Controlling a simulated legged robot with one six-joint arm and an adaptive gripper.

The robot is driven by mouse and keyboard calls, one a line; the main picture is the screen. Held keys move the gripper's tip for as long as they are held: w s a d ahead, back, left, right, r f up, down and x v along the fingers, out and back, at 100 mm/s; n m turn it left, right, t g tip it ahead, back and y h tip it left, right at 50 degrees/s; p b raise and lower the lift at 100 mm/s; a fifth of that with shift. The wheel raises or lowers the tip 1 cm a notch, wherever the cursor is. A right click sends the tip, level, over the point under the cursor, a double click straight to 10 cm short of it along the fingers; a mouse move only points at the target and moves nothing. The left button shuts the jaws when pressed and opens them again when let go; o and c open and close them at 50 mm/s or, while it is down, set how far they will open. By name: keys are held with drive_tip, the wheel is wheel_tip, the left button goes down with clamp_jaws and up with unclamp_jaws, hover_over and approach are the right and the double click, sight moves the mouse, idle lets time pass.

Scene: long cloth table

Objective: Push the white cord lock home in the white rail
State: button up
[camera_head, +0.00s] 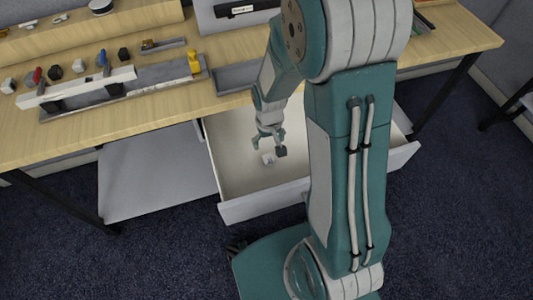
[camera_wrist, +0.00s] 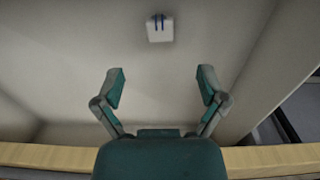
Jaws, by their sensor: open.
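A small white piece with two dark blue strips, which looks like the white cord lock (camera_wrist: 160,30), lies on the floor of an open drawer. It also shows in the head view (camera_head: 268,159), small, just below my gripper (camera_head: 271,142). In the wrist view my gripper (camera_wrist: 161,76) is open and empty. The white piece is beyond its fingertips and roughly centred between them, apart from both. The white rail (camera_head: 92,84) lies along a grey tray on the table, at the left in the head view.
The drawer (camera_head: 264,203) is pulled out below the table edge, its walls around my gripper. The grey tray (camera_head: 150,88) has a yellow piece (camera_head: 194,62) at its right end. Several coloured knobs stand behind the rail. A grey panel (camera_head: 155,175) sits left of the drawer.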

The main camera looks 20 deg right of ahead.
sight(268, 156)
wheel_tip(268, 156, down, 9)
drive_tip(key=shift+w+f, duration=0.1)
drive_tip(key=shift+f, duration=0.1)
drive_tip(key=c, duration=1.2)
